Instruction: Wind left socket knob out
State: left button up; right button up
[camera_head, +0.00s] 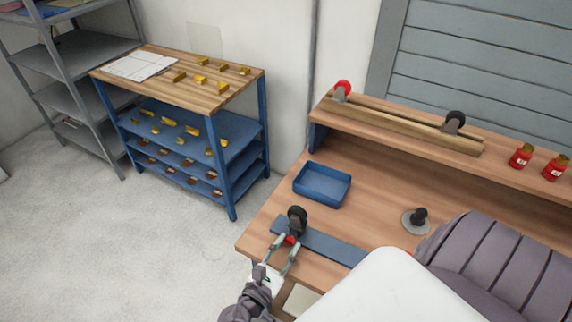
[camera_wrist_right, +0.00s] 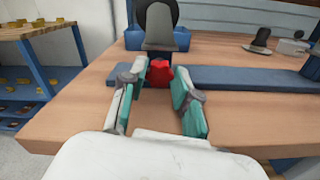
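A red knob (camera_head: 291,240) sits at the front of the blue bar (camera_head: 330,244), below an upright black caster wheel (camera_head: 297,217) with a grey bracket. In the right wrist view the red knob (camera_wrist_right: 160,72) shows just beyond and between the fingertips of my right gripper (camera_wrist_right: 157,80). My right gripper (camera_head: 286,244) is open, with one teal-padded finger on each side of the knob's line. A gap shows on both sides of the knob; I cannot tell whether the tips reach past its front. My left gripper is not in view.
A blue tray (camera_head: 322,201) stands behind the bar on the wooden bench. A grey round base with a black top (camera_head: 416,220) is to the right. A raised shelf holds casters and red containers (camera_head: 520,157). A blue-framed rack (camera_head: 228,165) stands left, across open floor.

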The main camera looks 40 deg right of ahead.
grip_shut()
jog(key=shift+r+n+p, duration=0.2)
jog(key=shift+n+p, duration=0.1)
jog(key=shift+p, duration=0.35)
jog(key=n+p, duration=0.2)
jog(key=p, duration=0.1)
jog(key=shift+r+n+p, duration=0.1)
jog(key=shift+n+p, duration=0.2)
jog(key=shift+p, duration=0.1)
jog(key=n+p, duration=0.2)
jog(key=shift+p, duration=0.3)
jog(key=shift+f+n+p, duration=0.2)
jog(key=shift+n+p, duration=0.25)
jog(key=shift+n, duration=0.45)
jog(key=o, duration=0.6)
grip_release()
jog(key=shift+f, duration=0.1)
